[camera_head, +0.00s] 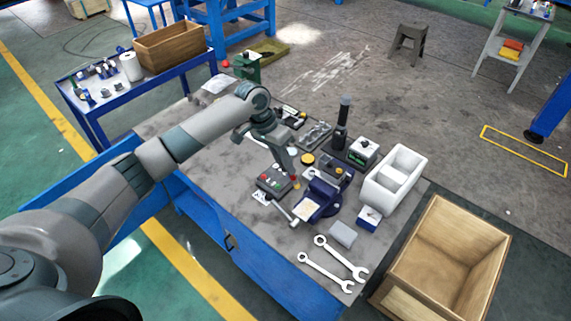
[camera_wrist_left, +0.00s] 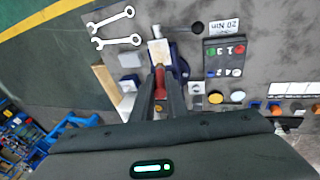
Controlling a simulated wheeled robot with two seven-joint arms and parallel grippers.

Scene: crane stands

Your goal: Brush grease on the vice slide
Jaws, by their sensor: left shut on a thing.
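The blue bench vice (camera_head: 322,192) stands near the front edge of the workbench, with a pale flat top part and a bar handle. It also shows in the wrist view, with its pale part (camera_wrist_left: 160,50) ahead of my fingers. My left gripper (camera_head: 291,172) is above the bench, close to the vice's left side. Its fingers (camera_wrist_left: 161,93) are shut on a red-handled tool, seemingly the brush (camera_wrist_left: 159,78), pointing toward the vice. Whether its tip touches the vice is unclear. A round yellow tin (camera_head: 307,159) stands behind the vice. My right gripper is not seen.
A control box (camera_head: 273,181) with buttons lies left of the vice. Two wrenches (camera_head: 335,262) and a grey block (camera_head: 343,234) lie at the front. A wooden crate (camera_head: 440,262) stands beyond the bench's right edge.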

